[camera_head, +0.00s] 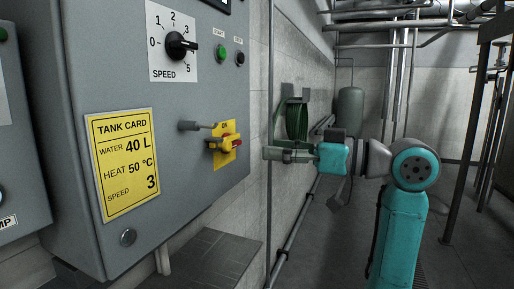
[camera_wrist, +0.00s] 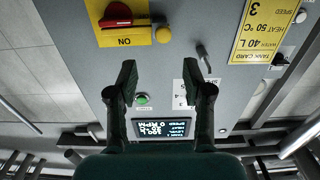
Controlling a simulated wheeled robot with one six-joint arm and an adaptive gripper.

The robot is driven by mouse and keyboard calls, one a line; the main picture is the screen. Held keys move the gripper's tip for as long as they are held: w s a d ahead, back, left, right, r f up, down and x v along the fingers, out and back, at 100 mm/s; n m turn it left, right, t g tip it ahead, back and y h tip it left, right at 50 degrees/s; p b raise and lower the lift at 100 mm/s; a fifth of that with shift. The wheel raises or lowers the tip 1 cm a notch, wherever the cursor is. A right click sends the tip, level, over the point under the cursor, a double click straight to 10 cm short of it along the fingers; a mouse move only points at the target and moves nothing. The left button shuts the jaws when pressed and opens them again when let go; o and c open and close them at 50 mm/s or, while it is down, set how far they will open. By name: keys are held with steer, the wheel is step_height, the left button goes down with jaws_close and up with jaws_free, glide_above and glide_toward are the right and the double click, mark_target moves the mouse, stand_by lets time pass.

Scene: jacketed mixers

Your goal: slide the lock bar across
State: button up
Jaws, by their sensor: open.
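A red rotary switch handle (camera_head: 230,142) sits on a yellow plate (camera_head: 222,126) marked ON, on the front of the grey cabinet. A grey lever (camera_head: 194,125) projects left of the plate. My gripper (camera_head: 272,154) is open and empty, to the right of the switch in the head view and apart from it. In the wrist view my fingers (camera_wrist: 159,74) point toward the panel.
The cabinet (camera_head: 190,85) also carries a speed dial (camera_head: 178,45), a green button (camera_head: 222,51), a dark button (camera_head: 240,58) and a yellow tank card (camera_head: 124,160). A vertical pipe (camera_head: 270,90) runs beside the cabinet. Floor to the right is partly clear.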

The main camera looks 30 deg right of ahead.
steer(key=shift+v, duration=1)
